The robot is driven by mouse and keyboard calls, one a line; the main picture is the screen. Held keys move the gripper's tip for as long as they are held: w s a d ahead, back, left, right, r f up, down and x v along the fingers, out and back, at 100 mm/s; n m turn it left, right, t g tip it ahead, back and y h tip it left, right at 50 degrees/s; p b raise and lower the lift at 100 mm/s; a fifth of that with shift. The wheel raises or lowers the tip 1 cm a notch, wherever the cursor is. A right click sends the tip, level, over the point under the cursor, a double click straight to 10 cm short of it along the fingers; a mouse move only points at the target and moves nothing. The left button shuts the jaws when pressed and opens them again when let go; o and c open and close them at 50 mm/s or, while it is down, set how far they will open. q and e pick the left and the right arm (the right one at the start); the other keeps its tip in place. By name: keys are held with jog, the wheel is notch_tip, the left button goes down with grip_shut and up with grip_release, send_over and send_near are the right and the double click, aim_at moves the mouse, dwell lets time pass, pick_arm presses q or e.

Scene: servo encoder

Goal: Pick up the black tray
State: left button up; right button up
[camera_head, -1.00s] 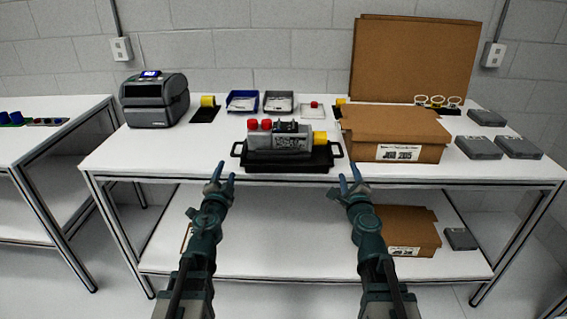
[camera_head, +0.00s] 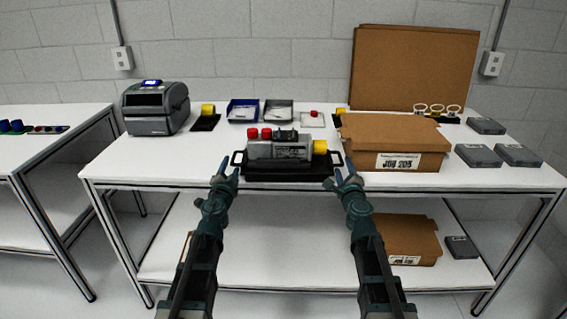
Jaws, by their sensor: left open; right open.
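The black tray (camera_head: 262,178) lies near the front edge of the white table, with a handle at each end. A grey servo motor (camera_head: 285,150) with two red caps and a yellow end sits on it. My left gripper (camera_head: 226,170) is open at the tray's left handle (camera_head: 237,160). My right gripper (camera_head: 343,171) is open at the right handle (camera_head: 350,162). I cannot tell whether either gripper touches its handle.
A cardboard box (camera_head: 392,137) stands close to the tray's right. A label printer (camera_head: 155,107) is at the back left. Blue (camera_head: 243,110) and dark (camera_head: 278,110) bins stand behind the tray. Grey boxes (camera_head: 518,155) lie at the right. The table (camera_head: 150,160) is clear left of the tray.

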aim_at(233, 157)
pick_arm(q)
jog(key=w, duration=0.6)
pick_arm(e)
jog(key=w, duration=0.6)
pick_arm(q)
grip_shut()
pick_arm(e)
grip_shut()
pick_arm(q)
jog(key=shift+a, duration=0.15)
pick_arm(e)
jog(key=shift+d, duration=0.1)
